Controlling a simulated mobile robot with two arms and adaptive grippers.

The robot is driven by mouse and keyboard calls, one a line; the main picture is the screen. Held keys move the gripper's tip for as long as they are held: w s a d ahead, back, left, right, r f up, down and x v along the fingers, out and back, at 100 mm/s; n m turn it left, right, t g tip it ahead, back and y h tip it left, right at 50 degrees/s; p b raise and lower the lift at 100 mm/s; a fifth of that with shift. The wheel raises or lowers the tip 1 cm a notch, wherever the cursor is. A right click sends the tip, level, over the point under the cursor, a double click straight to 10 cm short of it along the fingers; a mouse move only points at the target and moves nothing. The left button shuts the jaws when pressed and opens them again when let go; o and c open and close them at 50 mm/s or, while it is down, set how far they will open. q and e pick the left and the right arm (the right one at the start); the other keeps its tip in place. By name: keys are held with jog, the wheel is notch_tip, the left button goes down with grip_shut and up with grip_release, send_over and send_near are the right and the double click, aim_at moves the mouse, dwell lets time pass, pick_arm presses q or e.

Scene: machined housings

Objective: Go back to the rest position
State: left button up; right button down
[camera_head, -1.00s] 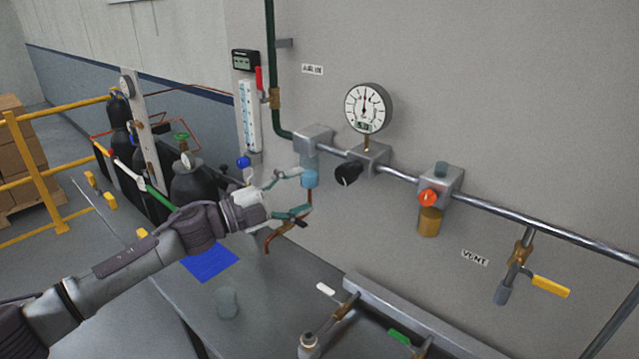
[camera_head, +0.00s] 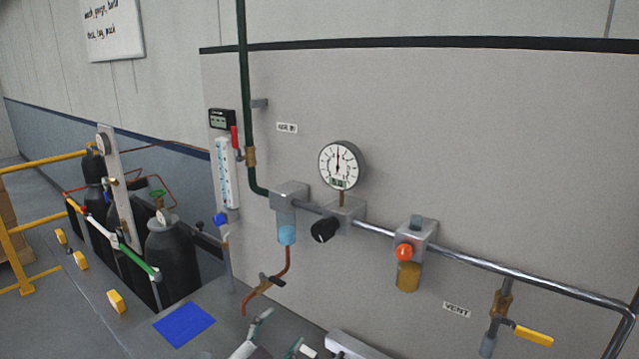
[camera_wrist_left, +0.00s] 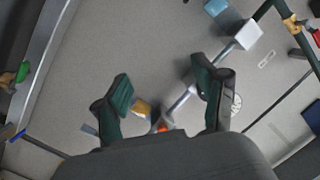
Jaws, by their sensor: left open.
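My left gripper (camera_head: 278,336) shows at the bottom edge of the head view, with only its fingers and part of its hand in the picture. In the left wrist view its two green-padded fingers (camera_wrist_left: 162,82) stand wide apart with nothing between them. The gripper is in front of and below the filter housing with the light blue bowl (camera_head: 287,235), apart from it. The rest of my left arm is out of the head view. My right gripper is not in view.
A pipe (camera_head: 480,265) runs along the grey wall with a dial gauge (camera_head: 340,165), a black knob (camera_head: 324,230), an orange knob (camera_head: 404,252) and a yellow-handled valve (camera_head: 533,336). A copper drain tube (camera_head: 268,283) hangs near my gripper. A blue mat (camera_head: 184,325) and gas cylinders (camera_head: 172,262) are left.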

pick_arm(q)
jog(key=s+a+f+n+g+y, duration=0.2)
jog(key=s+a+f+n+g, duration=0.3)
jog(key=s, duration=0.6)
jog(key=s+a+f+n+g+y, duration=0.2)
jog(key=s+a+f+g+y, duration=0.1)
jog(key=s+f, duration=0.55)
jog(key=s+a+f+n+g+y, duration=0.25)
jog(key=s+a+f+g, duration=0.2)
jog(key=s, duration=0.75)
notch_tip(320, 180, down, 30)
jog(key=s+b, duration=0.2)
jog(key=b, duration=0.3)
jog(key=s+a+f+g+b, duration=0.2)
jog(key=s+a+f+b, duration=0.1)
jog(key=s+f, duration=1.3)
notch_tip(320, 180, down, 4)
jog(key=shift+s+f, duration=0.1)
jog(key=shift+s, duration=0.1)
jog(key=shift+d, duration=0.1)
